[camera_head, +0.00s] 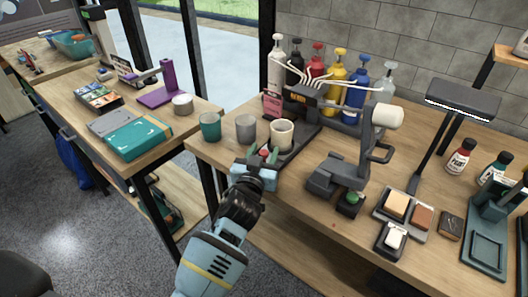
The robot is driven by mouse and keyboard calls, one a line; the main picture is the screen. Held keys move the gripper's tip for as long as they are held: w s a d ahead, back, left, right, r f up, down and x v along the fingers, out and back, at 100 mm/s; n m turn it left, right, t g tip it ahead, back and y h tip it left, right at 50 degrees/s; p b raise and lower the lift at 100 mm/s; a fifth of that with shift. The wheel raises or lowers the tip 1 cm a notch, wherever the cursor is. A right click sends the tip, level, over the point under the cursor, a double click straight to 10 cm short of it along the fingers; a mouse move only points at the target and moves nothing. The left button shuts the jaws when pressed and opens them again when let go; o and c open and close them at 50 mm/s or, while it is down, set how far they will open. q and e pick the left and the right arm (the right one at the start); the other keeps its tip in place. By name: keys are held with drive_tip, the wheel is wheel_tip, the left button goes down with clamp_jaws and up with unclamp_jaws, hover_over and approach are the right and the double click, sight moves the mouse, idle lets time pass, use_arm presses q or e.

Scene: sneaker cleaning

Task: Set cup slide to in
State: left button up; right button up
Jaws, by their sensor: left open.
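A pump dispenser (316,98) stands at the back of the table, with several coloured pump bottles behind its white spouts. A cream cup (281,136) sits at the front left of its dark base, on what looks like the cup slide (300,144). My left gripper (263,158) is open, just in front of and below this cup. A small red part shows between or behind its fingers; I cannot tell whether the fingers touch the slide. My gripper hides the slide's front end. My right gripper is not in view.
A grey cup (246,128) and a green cup (210,127) stand left of the cream cup. A dark stand with a white roller (387,116) is to the right. Sponges on a tray (419,232) and a lamp (460,100) are further right.

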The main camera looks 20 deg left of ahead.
use_arm(q)
drive_tip(key=s, duration=0.7)
drive_tip(key=shift+d, duration=0.2)
drive_tip(key=shift+s, duration=0.1)
